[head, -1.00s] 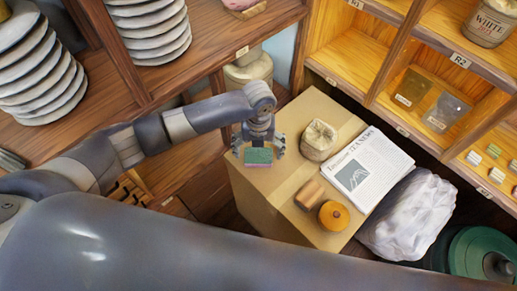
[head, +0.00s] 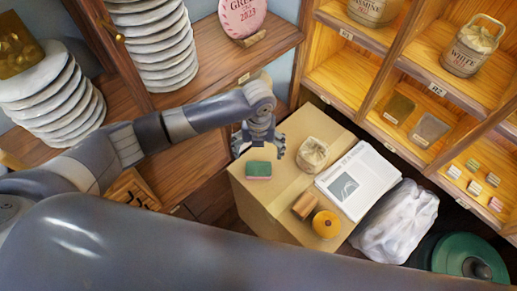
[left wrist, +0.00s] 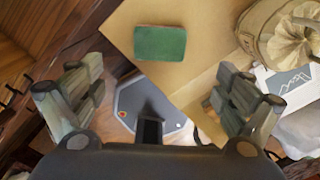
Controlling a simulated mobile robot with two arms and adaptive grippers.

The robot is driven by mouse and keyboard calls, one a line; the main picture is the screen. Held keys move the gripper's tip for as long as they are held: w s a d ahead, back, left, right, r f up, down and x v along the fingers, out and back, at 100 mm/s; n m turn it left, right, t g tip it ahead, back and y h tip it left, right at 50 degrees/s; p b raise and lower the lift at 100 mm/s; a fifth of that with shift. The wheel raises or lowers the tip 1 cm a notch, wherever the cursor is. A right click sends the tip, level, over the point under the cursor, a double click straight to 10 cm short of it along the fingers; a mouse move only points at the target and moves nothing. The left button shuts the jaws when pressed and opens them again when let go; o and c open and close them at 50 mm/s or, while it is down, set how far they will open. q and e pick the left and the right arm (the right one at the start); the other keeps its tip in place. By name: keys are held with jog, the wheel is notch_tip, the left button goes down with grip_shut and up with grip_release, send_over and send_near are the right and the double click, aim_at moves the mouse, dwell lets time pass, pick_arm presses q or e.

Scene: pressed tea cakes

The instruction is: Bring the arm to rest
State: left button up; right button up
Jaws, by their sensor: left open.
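My left gripper (head: 258,150) is open and empty in the head view, over the near-left part of a cardboard box (head: 250,192). A small green block with a pinkish lower edge (head: 258,168) lies on the box top, just below the fingers in the picture and clear of them. In the left wrist view, the open fingers (left wrist: 153,98) stand wide apart, and the green block (left wrist: 160,43) lies beyond them with nothing gripping it. My left arm reaches in from the left. My right gripper is not in view.
The box top also holds a tied cloth-topped pot (head: 313,155), a newspaper (head: 358,178), a brown block (head: 304,206) and a round orange item (head: 326,224). A white bag (head: 395,222) is beside it. Shelves with stacked pale discs (head: 155,45) and jars (head: 473,45) stand behind.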

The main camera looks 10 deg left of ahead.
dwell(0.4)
pick_arm(q)
jog(key=s+d+r+n+t+h, duration=0.1)
jog(key=s+d+n+h, duration=0.3)
jog(key=s+d+n, duration=0.55)
jog(key=s+a+r+n+t+y, duration=0.1)
jog(key=s+a+r+n+y, duration=0.1)
jog(key=s+a+n, duration=0.65)
jog(key=s+a+r+n+t+y, duration=0.1)
jog(key=s+a+n+t+y, duration=0.15)
jog(key=a+n, duration=1.05)
notch_tip(320, 180, down, 26)
jog(key=s+d+g, duration=0.1)
jog(key=s+g, duration=0.1)
jog(key=s+a+f+g, duration=0.1)
jog(key=s+a+f, duration=0.1)
jog(key=s+f, duration=1.4)
jog(key=shift+s+a, duration=0.3)
jog(key=shift+s, duration=0.4)
